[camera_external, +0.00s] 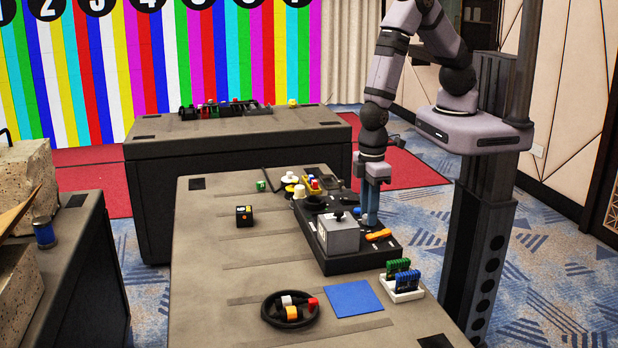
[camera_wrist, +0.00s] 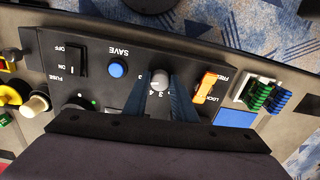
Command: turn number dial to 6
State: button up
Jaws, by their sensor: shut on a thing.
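The number dial (camera_wrist: 159,77) is a light grey knob on the dark control panel (camera_wrist: 215,60), seen in the wrist view. Small white digits show beside it, partly hidden by my fingers; I cannot read clearly which one it points at. My gripper (camera_wrist: 161,85) has its blue fingers on either side of the knob and is shut on it. In the external view my gripper (camera_external: 371,216) reaches straight down to the right side of the panel (camera_external: 350,262), and the dial is hidden there.
In the wrist view, a blue SAVE button (camera_wrist: 116,67), a FUSE switch (camera_wrist: 77,62) and an orange lock switch (camera_wrist: 206,86) flank the dial. In the external view, a grey box with a joystick (camera_external: 338,234) stands close by. A blue square (camera_external: 353,299) lies near the front.

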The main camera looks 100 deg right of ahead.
jog(key=o, duration=1)
jog(key=shift+o, duration=0.2)
jog(key=shift+r, duration=0.1)
jog(key=shift+r+b, duration=0.6)
jog(key=shift+r, duration=3)
